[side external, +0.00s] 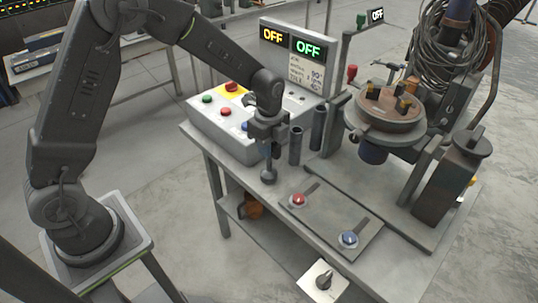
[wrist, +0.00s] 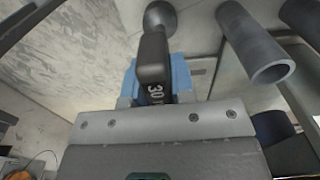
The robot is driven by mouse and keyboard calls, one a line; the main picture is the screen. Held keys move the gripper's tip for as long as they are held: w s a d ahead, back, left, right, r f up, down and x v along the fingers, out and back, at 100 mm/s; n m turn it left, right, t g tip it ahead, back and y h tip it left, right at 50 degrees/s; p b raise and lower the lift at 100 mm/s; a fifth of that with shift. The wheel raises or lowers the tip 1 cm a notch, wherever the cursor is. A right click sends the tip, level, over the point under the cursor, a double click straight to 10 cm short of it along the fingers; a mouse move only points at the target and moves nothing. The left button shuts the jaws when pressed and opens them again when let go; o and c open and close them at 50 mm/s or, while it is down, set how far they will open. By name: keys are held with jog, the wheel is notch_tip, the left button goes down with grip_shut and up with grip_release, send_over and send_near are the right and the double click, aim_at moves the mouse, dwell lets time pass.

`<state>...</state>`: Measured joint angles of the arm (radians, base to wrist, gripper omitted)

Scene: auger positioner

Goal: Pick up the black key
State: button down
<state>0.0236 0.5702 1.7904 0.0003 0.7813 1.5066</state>
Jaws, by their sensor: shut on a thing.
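My gripper (side external: 268,137) is shut on the black key (side external: 268,168), which hangs below the jaws with its round knob end down. In the side external view the knob appears over the table near its left edge; I cannot tell whether it touches the top. In the wrist view the key (wrist: 154,62) sits between the blue-padded jaws (wrist: 156,88).
Two dark upright tubes (side external: 296,146) stand just right of the key; one also shows in the wrist view (wrist: 255,45). A button box (side external: 222,112) is behind. A plate with a red button (side external: 298,200) and a blue button (side external: 348,239) lies in front, and a round rusty table (side external: 388,112) stands right.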

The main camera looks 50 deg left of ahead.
notch_tip(320, 180, up, 9)
jog(key=d+m, duration=0.3)
jog(key=d, duration=0.8)
jog(key=shift+s+d+f, duration=0.2)
jog(key=shift+s+d, duration=0.1)
jog(key=shift+d, duration=0.05)
jog(key=shift+f, duration=0.1)
jog(key=shift+f, duration=3.5)
jog(key=c, duration=1.6)
grip_release()
grip_shut()
